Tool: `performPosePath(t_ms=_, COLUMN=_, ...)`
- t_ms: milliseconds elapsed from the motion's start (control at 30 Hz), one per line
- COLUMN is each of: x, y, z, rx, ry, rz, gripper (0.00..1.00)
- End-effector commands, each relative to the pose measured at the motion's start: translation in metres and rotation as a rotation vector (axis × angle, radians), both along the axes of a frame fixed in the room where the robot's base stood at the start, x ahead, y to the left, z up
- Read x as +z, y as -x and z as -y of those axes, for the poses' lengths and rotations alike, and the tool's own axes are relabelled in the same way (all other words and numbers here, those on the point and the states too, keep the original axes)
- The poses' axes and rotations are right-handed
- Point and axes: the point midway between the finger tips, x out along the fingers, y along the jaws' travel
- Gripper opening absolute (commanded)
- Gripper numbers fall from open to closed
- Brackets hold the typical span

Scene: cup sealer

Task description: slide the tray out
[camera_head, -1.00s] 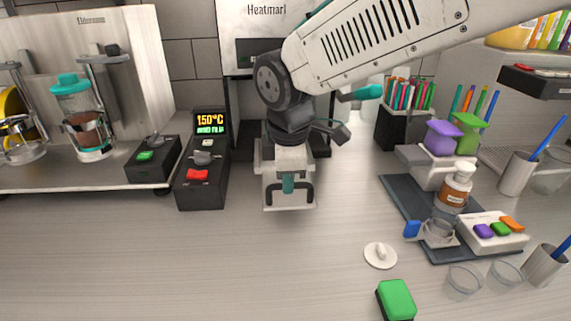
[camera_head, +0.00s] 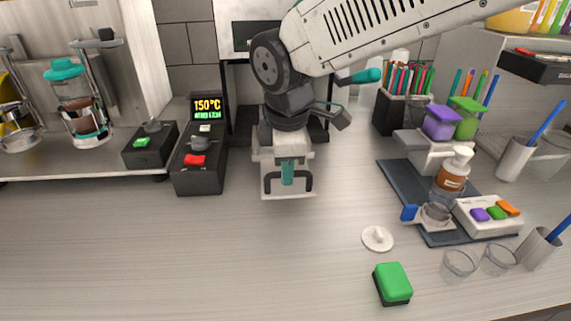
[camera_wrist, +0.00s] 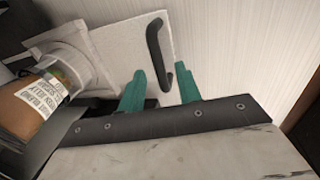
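The tray is a pale flat plate (camera_head: 303,192) with a black bracket handle (camera_head: 309,181). It sticks out toward the front from the sealer (camera_head: 240,68), which stands mostly hidden behind my arm. My gripper (camera_head: 287,174) points down over the handle. In the wrist view the tray (camera_wrist: 120,50) and its black handle (camera_wrist: 155,45) lie beyond the teal fingers of my gripper (camera_wrist: 161,72). The fingers are spread, with the handle's near end between their tips, close to the right finger. A labelled cup with brown contents (camera_wrist: 45,95) sits in a pale holder at the tray's left.
A black control box (camera_head: 199,172) showing 150°C stands left of the tray. A white lid-like disc (camera_head: 377,239), a green sponge (camera_head: 392,284) and clear cups (camera_head: 458,265) lie to the right. A dark mat (camera_head: 400,182) holds bottles. The counter in front is clear.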

Motion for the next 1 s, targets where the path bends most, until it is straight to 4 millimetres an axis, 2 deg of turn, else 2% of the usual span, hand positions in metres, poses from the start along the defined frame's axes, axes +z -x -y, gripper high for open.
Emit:
performPosePath(t_ms=300, x=0.051, y=0.010, z=0.000, rx=0.002, ry=-0.003, rz=0.004, gripper=0.34)
performPosePath(t_ms=433, x=0.066, y=0.013, z=0.001, rx=0.000, ry=-0.002, rz=0.003, gripper=0.34)
performPosePath(t_ms=567, x=0.072, y=0.014, z=0.001, rx=0.000, ry=-0.001, rz=0.001, gripper=0.34)
performPosePath(t_ms=867, x=0.072, y=0.014, z=0.001, rx=-0.004, ry=-0.002, rz=0.001, gripper=0.34)
performPosePath(t_ms=1000, x=0.071, y=0.016, z=0.002, rx=-0.085, ry=-0.013, rz=-0.009, gripper=0.34)
